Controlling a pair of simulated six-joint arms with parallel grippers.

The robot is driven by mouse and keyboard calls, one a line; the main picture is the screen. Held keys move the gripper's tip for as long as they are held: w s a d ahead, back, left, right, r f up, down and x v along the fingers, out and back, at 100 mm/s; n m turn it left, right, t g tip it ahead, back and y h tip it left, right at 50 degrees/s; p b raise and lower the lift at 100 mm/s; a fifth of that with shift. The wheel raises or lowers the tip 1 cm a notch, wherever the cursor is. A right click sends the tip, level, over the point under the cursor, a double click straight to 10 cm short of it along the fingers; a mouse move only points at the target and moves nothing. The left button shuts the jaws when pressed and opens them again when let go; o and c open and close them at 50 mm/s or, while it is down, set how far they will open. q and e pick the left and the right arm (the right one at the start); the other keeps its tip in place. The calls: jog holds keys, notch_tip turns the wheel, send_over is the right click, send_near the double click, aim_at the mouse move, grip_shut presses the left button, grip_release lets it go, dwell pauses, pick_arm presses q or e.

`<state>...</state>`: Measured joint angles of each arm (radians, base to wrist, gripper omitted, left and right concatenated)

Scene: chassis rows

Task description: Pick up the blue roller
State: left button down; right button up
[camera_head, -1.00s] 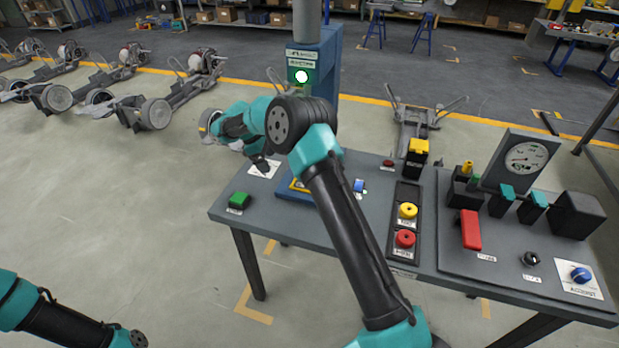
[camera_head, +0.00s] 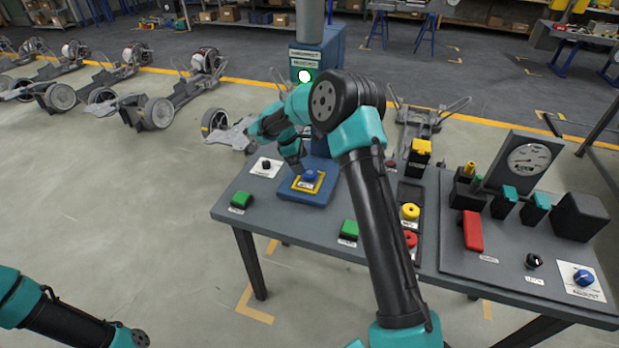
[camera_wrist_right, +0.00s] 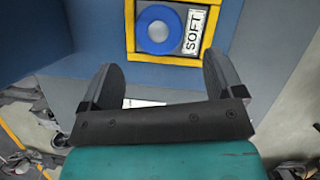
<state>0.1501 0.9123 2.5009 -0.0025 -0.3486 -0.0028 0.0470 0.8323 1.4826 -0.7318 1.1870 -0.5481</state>
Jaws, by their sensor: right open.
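A round blue piece (camera_head: 310,175) that looks like the blue roller sits in a yellow square frame on a blue base on the table. In the right wrist view the right gripper's fingers (camera_wrist_right: 160,78) are spread and empty, apart from the roller. My left gripper is out of view; only part of that arm shows.
A blue column (camera_head: 318,60) with a lit lamp stands behind the base. Green buttons (camera_head: 241,200) (camera_head: 348,229), a black knob (camera_head: 265,164), and yellow (camera_head: 410,212) and red (camera_head: 411,239) buttons surround it. A gauge panel (camera_head: 527,158) stands at right.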

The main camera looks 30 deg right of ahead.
aim_at(309, 172)
jog(key=shift+d, duration=0.1)
jog(key=shift+s+d, duration=0.15)
jog(key=shift+s, duration=0.05)
jog(key=shift+x, duration=2.6)
jog(key=shift+d+r, duration=0.1)
jog(key=shift+d, duration=0.05)
jog(key=shift+c, duration=0.5)
jog(key=c, duration=1.1)
